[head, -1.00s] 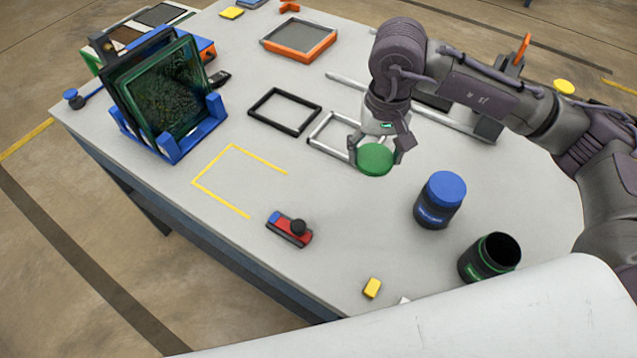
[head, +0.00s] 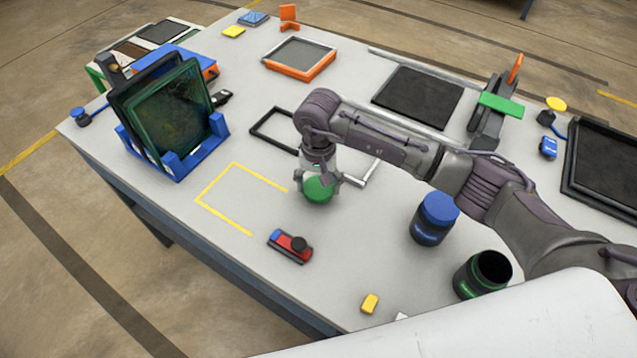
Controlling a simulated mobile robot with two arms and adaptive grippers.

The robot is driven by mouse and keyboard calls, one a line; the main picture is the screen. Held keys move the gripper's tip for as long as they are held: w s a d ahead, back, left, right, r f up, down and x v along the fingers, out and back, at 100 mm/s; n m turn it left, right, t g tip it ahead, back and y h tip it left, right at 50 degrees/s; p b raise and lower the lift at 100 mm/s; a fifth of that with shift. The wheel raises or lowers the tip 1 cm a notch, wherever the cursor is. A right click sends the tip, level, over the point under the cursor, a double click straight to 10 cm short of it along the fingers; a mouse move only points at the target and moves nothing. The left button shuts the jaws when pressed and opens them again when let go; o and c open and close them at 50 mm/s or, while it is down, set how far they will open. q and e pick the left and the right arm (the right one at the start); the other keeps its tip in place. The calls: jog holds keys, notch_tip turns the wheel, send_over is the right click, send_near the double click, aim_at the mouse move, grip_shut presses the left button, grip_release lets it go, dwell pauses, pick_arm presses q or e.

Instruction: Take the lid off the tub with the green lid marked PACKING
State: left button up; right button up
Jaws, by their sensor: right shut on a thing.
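The green lid (head: 318,190) is a round disc held in my right gripper (head: 319,181), whose fingers are shut on its sides. The lid is over the table, close to the right end of the yellow outline; I cannot tell whether it touches the surface. The tub (head: 482,274) is dark with a green rim band and stands open at the lower right, well apart from the lid. Its label is too small to read. My left gripper is not in view.
A blue-lidded tub (head: 434,219) stands beside the open tub. A yellow taped outline (head: 215,204) marks bare table on the left. A blue rack (head: 172,160) holds dark panels.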

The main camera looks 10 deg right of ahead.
jog(key=shift+f, duration=0.7)
jog(key=shift+f, duration=0.1)
jog(key=shift+f, duration=0.15)
jog(key=o, duration=1.3)
